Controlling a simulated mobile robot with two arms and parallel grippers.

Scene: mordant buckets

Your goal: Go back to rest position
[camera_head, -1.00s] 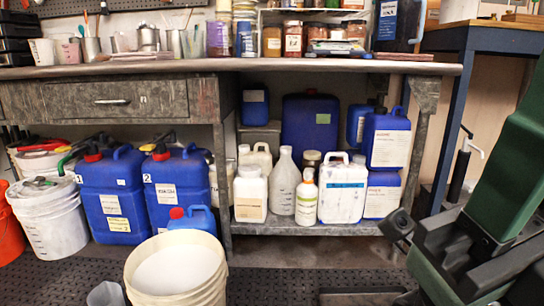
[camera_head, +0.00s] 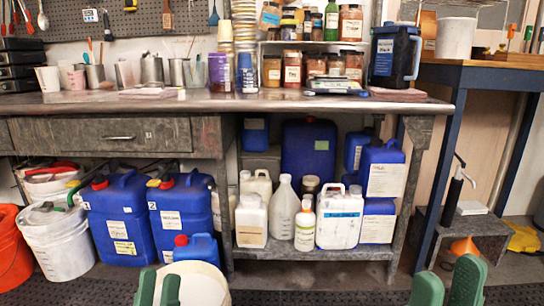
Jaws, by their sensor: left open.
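My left gripper (camera_head: 158,290) shows at the bottom edge, left of centre, as two green fingertips with a narrow gap between them. It is open and I see nothing between the fingertips. My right gripper (camera_head: 446,287) shows at the bottom edge on the right, as two green fingertips set apart. It is open, and I see only floor between them. The rest of both grippers is below the picture.
A cream bucket (camera_head: 204,276) stands on the floor, just right of my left gripper in the picture. Blue jugs (camera_head: 117,221) stand behind it on the left. A workbench (camera_head: 260,103) spans the back, over a shelf (camera_head: 300,252) of bottles. A blue-framed table (camera_head: 486,76) stands right.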

